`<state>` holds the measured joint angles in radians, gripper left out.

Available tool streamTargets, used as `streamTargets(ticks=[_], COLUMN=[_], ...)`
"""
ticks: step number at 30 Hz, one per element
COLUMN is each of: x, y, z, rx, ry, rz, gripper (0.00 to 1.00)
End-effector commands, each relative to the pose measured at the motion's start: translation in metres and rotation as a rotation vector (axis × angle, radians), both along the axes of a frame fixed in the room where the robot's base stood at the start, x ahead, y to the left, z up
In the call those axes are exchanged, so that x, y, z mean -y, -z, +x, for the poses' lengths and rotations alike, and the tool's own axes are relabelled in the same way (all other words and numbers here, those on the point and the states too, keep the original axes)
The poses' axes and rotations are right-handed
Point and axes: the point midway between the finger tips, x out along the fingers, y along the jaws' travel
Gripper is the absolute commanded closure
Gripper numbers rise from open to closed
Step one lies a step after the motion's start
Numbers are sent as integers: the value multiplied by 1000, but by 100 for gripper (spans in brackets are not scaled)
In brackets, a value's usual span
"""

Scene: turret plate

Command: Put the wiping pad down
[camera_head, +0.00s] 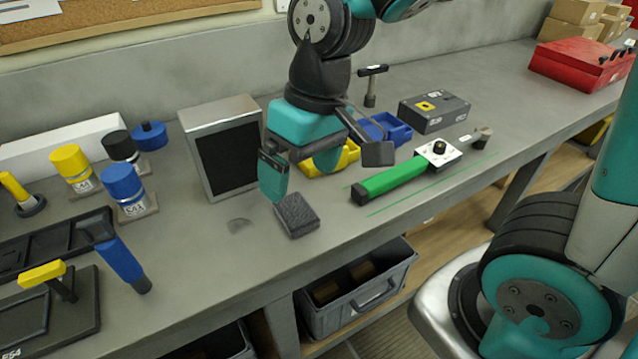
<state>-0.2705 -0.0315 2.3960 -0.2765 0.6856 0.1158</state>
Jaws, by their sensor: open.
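The wiping pad (297,214) is a dark grey, rough block. It appears to lie flat on the grey workbench (215,290) near its front edge. My gripper (325,168) is open, with its fingers spread wide. One finger is just above and behind the pad, close to its back left corner. The other finger is up and to the right, away from the pad. Whether the near finger touches the pad cannot be told. A grey smudge (240,225) marks the bench left of the pad.
A framed dark panel (222,150) stands behind left. Yellow (347,158) and blue (387,130) bins sit behind my gripper. A green-handled tool (395,180) lies right. An open grey crate (365,305) sits below the bench.

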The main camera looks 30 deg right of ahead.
Motion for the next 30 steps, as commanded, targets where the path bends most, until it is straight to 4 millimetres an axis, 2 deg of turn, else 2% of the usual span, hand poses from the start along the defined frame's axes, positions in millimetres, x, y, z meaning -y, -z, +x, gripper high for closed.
streamTargets(ticks=[1, 3, 6, 9, 30], x=[-3, -8, -13, -15, -15], y=[-11, -20, -28, -31, -33], z=[-21, -46, -71, -83, -84], rx=[21, 39, 60, 69, 69], ry=[-59, -142, -226, -265, -268], rz=[36, 77, 118, 135, 137], gripper=[6, 6, 6, 6, 6])
